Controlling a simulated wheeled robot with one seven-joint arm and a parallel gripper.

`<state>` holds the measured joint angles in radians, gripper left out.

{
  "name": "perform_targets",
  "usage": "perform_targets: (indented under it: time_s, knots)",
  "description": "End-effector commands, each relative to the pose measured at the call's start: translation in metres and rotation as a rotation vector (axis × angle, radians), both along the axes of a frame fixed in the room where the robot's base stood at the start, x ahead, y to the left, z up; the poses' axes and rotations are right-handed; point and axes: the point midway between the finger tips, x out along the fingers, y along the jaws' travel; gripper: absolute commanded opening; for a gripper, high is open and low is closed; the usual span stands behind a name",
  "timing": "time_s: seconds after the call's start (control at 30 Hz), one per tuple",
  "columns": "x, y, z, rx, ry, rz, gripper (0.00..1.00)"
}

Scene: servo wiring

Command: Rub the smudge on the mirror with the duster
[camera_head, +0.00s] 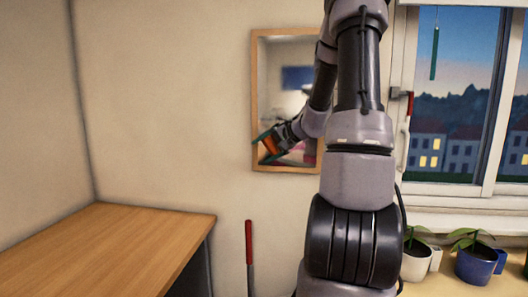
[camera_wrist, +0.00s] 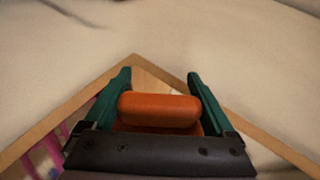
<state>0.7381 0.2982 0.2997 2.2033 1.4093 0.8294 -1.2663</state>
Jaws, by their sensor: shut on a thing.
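The mirror (camera_head: 256,80) hangs on the wall in a wooden frame; my arm covers part of its right side in the head view. The orange duster (camera_wrist: 158,108) lies between the green fingers of my gripper (camera_wrist: 159,76), which is shut on it. In the head view my gripper (camera_head: 266,146) is at the mirror's lower left, with the duster (camera_head: 271,145) showing orange. In the wrist view the fingers point toward a corner of the mirror's frame (camera_wrist: 62,117). I cannot tell whether the duster touches the glass. I cannot make out the smudge.
A wooden tabletop (camera_head: 120,245) is at the lower left. A red-handled tool (camera_head: 249,243) stands below the mirror. The wall left of the mirror is bare.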

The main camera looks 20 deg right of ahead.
Motion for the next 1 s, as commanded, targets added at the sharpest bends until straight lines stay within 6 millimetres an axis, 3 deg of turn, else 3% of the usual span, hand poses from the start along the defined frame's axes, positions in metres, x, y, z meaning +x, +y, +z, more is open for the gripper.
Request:
perform_targets:
  time_s: [0.47,1.0]
  knots:
    - [0.004,-0.005,0.0,0.001,0.002,-0.001,0.32]
    - [-0.019,-0.036,0.0,0.001,0.0,-0.001,0.32]
